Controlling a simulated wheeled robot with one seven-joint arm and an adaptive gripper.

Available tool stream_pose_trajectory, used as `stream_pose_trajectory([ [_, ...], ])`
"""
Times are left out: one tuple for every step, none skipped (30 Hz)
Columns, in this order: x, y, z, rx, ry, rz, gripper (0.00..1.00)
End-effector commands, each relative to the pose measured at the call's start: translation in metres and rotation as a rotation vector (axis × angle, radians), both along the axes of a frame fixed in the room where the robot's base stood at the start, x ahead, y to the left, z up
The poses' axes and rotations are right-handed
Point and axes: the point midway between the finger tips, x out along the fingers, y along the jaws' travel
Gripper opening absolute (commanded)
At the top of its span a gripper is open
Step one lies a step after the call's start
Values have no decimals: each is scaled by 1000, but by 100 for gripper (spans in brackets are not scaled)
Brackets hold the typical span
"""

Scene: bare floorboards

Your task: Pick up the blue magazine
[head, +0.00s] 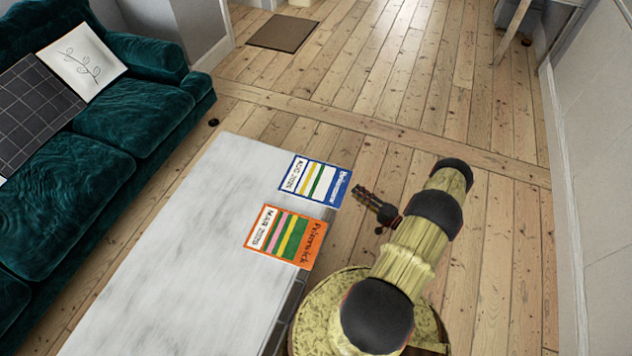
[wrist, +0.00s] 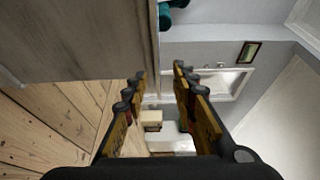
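The blue magazine (head: 315,181) lies flat on the pale table (head: 170,240), near its right edge in the head view. It has a blue border and coloured stripes. My gripper (head: 362,191) is off the table's edge, just right of the blue magazine and apart from it. In the wrist view my gripper (wrist: 160,78) has its two fingers spread with nothing between them. The blue magazine does not show in the wrist view.
An orange magazine (head: 285,237) lies on the table just in front of the blue one. A green sofa (head: 120,110) stands along the left. A brown mat (head: 282,33) lies on the far floor. The floorboards (head: 400,75) beyond the table are mostly clear.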

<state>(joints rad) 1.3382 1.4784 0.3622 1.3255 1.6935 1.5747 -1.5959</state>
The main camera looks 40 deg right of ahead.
Motion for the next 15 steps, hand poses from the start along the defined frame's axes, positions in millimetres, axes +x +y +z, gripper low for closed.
stream_pose_trajectory([
  [7, 2, -1, -1, 0, 4, 27],
  [10, 2, -1, 0, 0, 3, 27],
  [13, 3, -1, 0, 0, 3, 27],
  [16, 4, -2, 1, 0, 4, 27],
  [19, 4, -2, 1, 0, 5, 27],
  [23, 5, -3, 1, 0, 4, 27],
  [27, 6, -4, 1, 0, 4, 27],
  [31, 8, -5, 1, 0, 6, 27],
  [37, 9, -7, 0, 0, 6, 27],
  [42, 10, -8, 0, 0, 5, 27],
  [46, 12, -8, 1, 0, 6, 27],
  [51, 12, -7, 0, 0, 6, 27],
  [55, 12, -7, 0, 0, 5, 27],
  [58, 13, -7, 0, 0, 5, 27],
  [61, 13, -6, 0, 0, 5, 27],
])
